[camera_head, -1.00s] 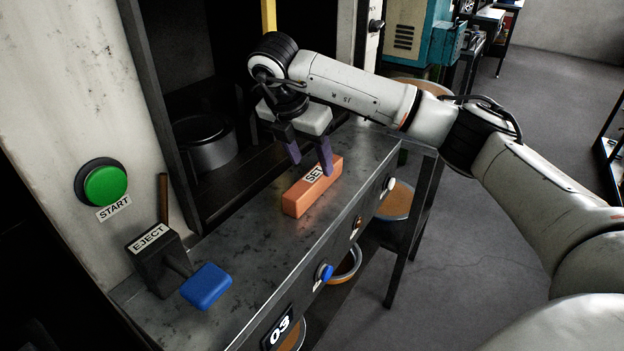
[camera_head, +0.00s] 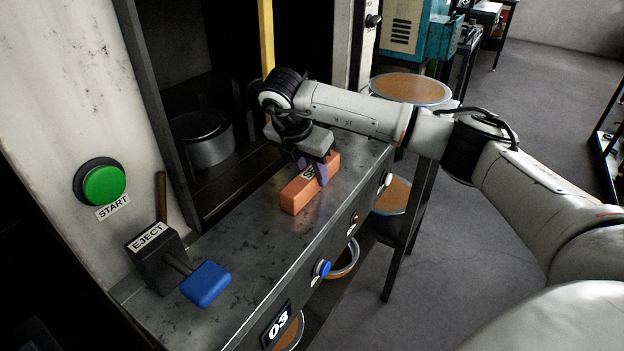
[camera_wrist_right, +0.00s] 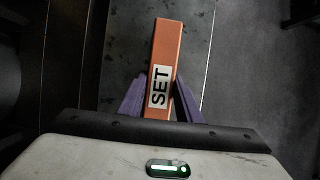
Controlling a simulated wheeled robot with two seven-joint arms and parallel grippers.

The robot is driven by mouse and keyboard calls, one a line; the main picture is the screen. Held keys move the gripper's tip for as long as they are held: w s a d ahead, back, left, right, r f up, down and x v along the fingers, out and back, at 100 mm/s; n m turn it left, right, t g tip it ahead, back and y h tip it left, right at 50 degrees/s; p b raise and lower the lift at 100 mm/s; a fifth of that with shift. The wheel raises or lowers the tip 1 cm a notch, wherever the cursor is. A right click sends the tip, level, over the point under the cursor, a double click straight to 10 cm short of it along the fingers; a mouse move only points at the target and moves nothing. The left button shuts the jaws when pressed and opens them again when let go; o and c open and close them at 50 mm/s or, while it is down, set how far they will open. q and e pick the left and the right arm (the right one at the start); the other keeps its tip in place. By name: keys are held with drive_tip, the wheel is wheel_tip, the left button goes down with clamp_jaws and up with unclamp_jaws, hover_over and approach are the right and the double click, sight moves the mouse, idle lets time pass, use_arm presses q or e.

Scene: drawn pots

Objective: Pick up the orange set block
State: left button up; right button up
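The orange set block (camera_head: 291,199), a long bar with a SET label, lies on the metal ledge (camera_head: 243,245) in front of the machine. My right gripper (camera_head: 313,174) is down over its far half, with one purple finger on each side, drawn in close to its sides. In the right wrist view the block (camera_wrist_right: 167,45) runs between the two fingers (camera_wrist_right: 160,88), and its label faces up. The fingers appear shut on it; the far fingertip is partly hidden. The block looks still resting on the ledge. My left gripper is not in view.
A blue-ended EJECT lever (camera_head: 206,284) stands at the ledge's near left. A green START button (camera_head: 104,185) is on the wall. A dark cylinder (camera_head: 203,138) sits in the machine opening. A blue knob (camera_head: 323,268) is on the ledge front. The ledge between lever and block is clear.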

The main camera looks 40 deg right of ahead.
sight(312, 170)
clamp_jaws()
drive_tip(key=shift+w+r, duration=0.1)
drive_tip(key=shift+r, duration=0.05)
wheel_tip(312, 170, up, 10)
drive_tip(key=shift+r+b, duration=0.1)
drive_tip(key=shift+b, duration=0.3)
